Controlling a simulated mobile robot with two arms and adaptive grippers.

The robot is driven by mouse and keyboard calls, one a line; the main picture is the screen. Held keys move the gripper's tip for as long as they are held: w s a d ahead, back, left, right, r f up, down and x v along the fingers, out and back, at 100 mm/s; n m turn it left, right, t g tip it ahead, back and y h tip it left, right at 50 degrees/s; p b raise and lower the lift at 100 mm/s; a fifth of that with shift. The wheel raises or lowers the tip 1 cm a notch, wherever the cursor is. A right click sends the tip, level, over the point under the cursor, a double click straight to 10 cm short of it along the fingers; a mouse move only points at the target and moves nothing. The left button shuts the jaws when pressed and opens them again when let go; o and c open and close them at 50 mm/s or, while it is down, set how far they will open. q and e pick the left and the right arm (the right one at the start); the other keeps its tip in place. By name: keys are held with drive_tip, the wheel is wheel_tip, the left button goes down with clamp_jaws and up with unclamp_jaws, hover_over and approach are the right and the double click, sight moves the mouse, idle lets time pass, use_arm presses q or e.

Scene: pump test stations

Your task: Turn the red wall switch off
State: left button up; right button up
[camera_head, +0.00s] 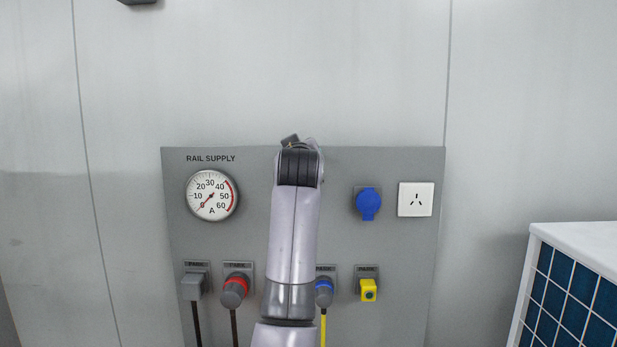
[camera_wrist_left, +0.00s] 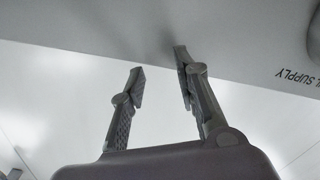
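No red wall switch can be made out in either view; my arm covers the middle strip of the grey supply panel (camera_head: 400,250). In the head view that arm rises up the middle of the panel, and its gripper is mostly hidden behind the wrist near the panel's top edge. In the left wrist view my left gripper (camera_wrist_left: 162,72) has its two fingers apart with nothing between them. Its fingertips are close to the grey panel surface (camera_wrist_left: 110,30), and I cannot tell whether one touches. My right gripper is not in view.
Below are a grey plug (camera_head: 192,287), a red-ringed plug (camera_head: 235,291), a blue-ringed plug (camera_head: 324,293) and a yellow connector (camera_head: 368,290). A white-framed blue-tiled unit (camera_head: 575,232) stands right.

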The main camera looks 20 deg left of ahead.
use_arm(q)
drive_tip(key=s+d+f+n+p, duration=0.35)
drive_tip(key=s+n, duration=0.45)
drive_tip(key=n, duration=0.8)
drive_tip(key=s+d+f+n+p, duration=0.25)
drive_tip(key=s+f+n, duration=0.4)
drive_tip(key=n, duration=0.85)
drive_tip(key=r+p+x, duration=0.1)
drive_tip(key=p+x, duration=0.3)
drive_tip(key=x, duration=1.2)
drive_tip(key=shift+w+d+h+p, duration=0.25)
drive_tip(key=shift+h+p, duration=0.05)
drive_tip(key=shift+r, duration=0.1)
clamp_jaws()
